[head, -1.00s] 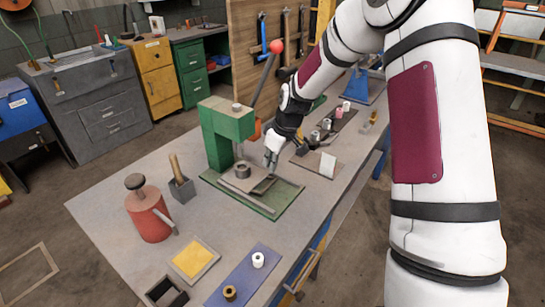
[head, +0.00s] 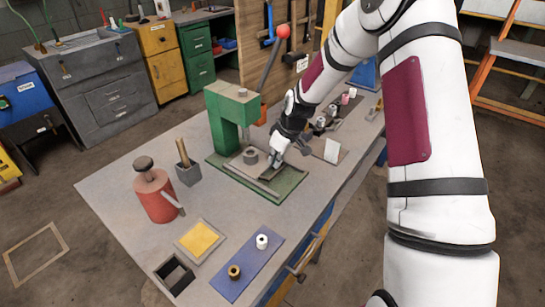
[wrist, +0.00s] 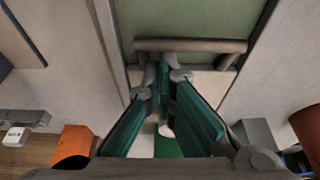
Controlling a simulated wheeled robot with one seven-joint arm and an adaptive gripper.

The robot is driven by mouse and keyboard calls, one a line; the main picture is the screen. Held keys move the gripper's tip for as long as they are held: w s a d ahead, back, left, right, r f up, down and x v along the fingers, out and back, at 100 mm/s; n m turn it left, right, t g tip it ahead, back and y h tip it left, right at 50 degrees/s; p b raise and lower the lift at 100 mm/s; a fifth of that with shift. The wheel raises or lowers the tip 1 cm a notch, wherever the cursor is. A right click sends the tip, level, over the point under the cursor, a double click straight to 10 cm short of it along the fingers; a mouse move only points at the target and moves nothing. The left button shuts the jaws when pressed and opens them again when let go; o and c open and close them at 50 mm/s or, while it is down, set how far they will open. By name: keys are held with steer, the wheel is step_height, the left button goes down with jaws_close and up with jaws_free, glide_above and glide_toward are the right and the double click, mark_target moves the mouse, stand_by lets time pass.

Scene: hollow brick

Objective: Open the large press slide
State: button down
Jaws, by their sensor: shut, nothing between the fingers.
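The green press (head: 222,112) stands on its green base plate (head: 290,190) on the workbench, with a red-knobbed lever above it. A grey slide with rails (head: 246,179) lies low on the base. My gripper (head: 271,163) is over the slide area, at the right of the press column. In the wrist view a grey-brown bar handle (wrist: 205,46) with bent ends lies across a green surface. My gripper's fingertips (wrist: 167,68) are together and empty, right at the bar. I cannot tell whether they touch it. In the head view my gripper partly hides the handle.
A red can (head: 152,195) and a grey holder with a wooden-handled tool (head: 188,172) stand left of the press. A yellow tray (head: 199,240) and a blue mat (head: 245,268) with two spools lie in front. Small parts stand behind my gripper.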

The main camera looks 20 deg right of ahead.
steer(key=s+d+p, duration=0.1)
steer(key=s, duration=0.1)
steer(key=s+d+p, duration=0.1)
steer(key=s, duration=0.1)
steer(key=s+d+p, duration=0.1)
steer(key=s+d, duration=0.1)
steer(key=shift+s+d+r, duration=0.1)
steer(key=shift+s+r, duration=0.1)
steer(key=shift+s, duration=0.1)
steer(key=shift+s+d+f+p, duration=0.2)
steer(key=shift+s+d+p, duration=0.1)
steer(key=shift+s+p, duration=0.1)
steer(key=shift+r, duration=0.15)
